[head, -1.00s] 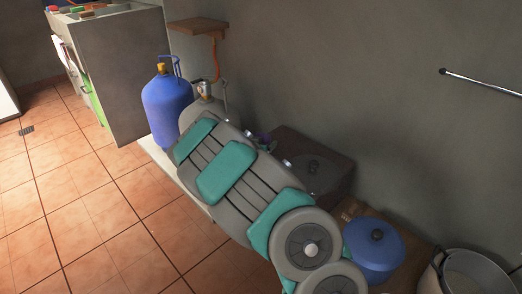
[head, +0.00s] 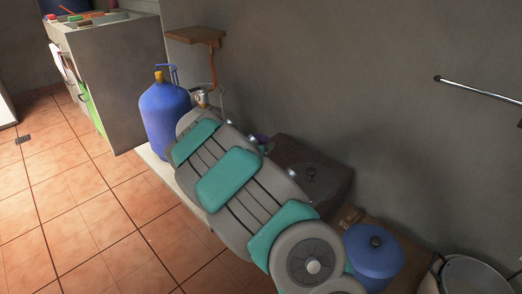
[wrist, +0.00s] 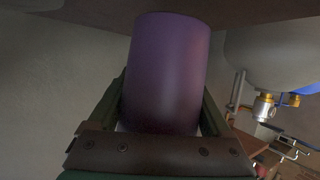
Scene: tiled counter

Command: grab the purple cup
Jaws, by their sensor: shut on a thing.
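The purple cup (wrist: 167,72) fills the middle of the wrist view, upright in that picture, between the two fingers of my gripper (wrist: 165,105). The fingers press on its left and right sides, so my gripper is shut on it. In the head view my arm covers most of the gripper, and only a small purple bit of the cup (head: 261,139) shows past the arm. Whether the cup touches anything below is hidden.
A dark box-like stove (head: 318,178) stands beside my arm against the wall. A blue gas bottle (head: 163,115) and a grey one stand behind. A blue pot (head: 372,256) and a metal pan (head: 472,275) are at lower right. Tiled floor lies open at left.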

